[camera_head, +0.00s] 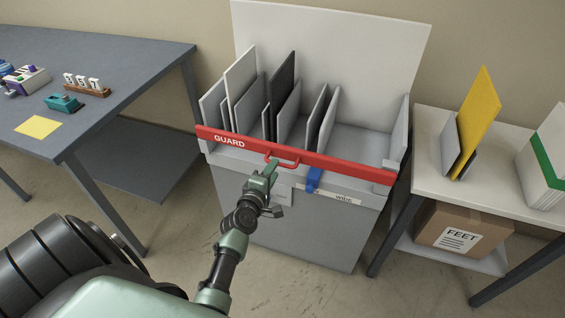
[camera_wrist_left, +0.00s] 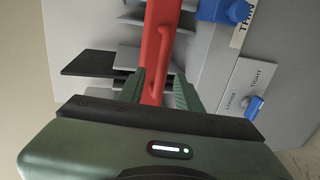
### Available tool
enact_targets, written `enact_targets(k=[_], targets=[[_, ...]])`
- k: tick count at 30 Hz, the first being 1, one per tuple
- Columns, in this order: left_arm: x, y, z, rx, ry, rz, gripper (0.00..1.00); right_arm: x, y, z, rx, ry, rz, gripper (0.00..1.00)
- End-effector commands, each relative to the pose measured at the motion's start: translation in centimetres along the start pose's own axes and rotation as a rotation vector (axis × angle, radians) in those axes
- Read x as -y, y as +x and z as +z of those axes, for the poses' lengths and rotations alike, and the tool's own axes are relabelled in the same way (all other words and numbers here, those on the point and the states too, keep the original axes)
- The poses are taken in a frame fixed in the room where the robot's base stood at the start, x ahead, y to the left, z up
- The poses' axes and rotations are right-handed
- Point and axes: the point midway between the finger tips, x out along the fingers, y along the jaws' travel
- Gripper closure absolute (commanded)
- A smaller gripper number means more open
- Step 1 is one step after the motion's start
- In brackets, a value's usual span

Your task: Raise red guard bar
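The red guard bar (camera_head: 345,169), marked GUARD, lies across the front top edge of a grey slotted cabinet (camera_head: 290,222). A small red loop handle (camera_head: 287,163) sticks out from the bar's front. My left gripper (camera_head: 271,168) is at the handle's left end. In the left wrist view the two green fingers of my left gripper (camera_wrist_left: 160,92) stand apart, with the bar (camera_wrist_left: 155,70) and lower end of the handle (camera_wrist_left: 166,48) showing between them. I cannot tell whether a finger touches the handle. My right gripper is not in view.
A blue clip (camera_head: 313,179) sits under the bar; a blue switch (camera_wrist_left: 254,107) marked LOOSE and TIGHT is on the cabinet front. Upright grey panels (camera_head: 281,95) stand behind the bar. Tables flank the cabinet, the left grey (camera_head: 140,75), the right white (camera_head: 430,125).

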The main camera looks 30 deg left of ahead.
Motion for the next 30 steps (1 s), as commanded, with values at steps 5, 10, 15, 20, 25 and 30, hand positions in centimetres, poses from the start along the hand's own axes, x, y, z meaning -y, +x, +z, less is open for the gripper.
enact_targets(k=[5,10,15,20,25,30], targets=[[0.0,3.0,0.1,0.002,0.003,0.001,0.66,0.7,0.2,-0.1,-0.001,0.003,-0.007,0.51],[0.1,4.5,0.1,0.001,0.004,-0.001,0.66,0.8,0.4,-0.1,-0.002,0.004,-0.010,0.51],[0.1,4.8,0.1,0.001,0.004,-0.001,0.66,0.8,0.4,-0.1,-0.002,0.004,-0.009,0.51],[0.1,4.7,0.1,0.001,0.004,-0.001,0.71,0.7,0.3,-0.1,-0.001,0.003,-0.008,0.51],[0.1,4.7,0.1,0.002,0.005,-0.002,1.00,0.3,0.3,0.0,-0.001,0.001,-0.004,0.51],[0.1,4.7,0.1,0.002,0.005,-0.002,1.00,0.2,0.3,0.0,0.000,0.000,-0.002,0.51]])
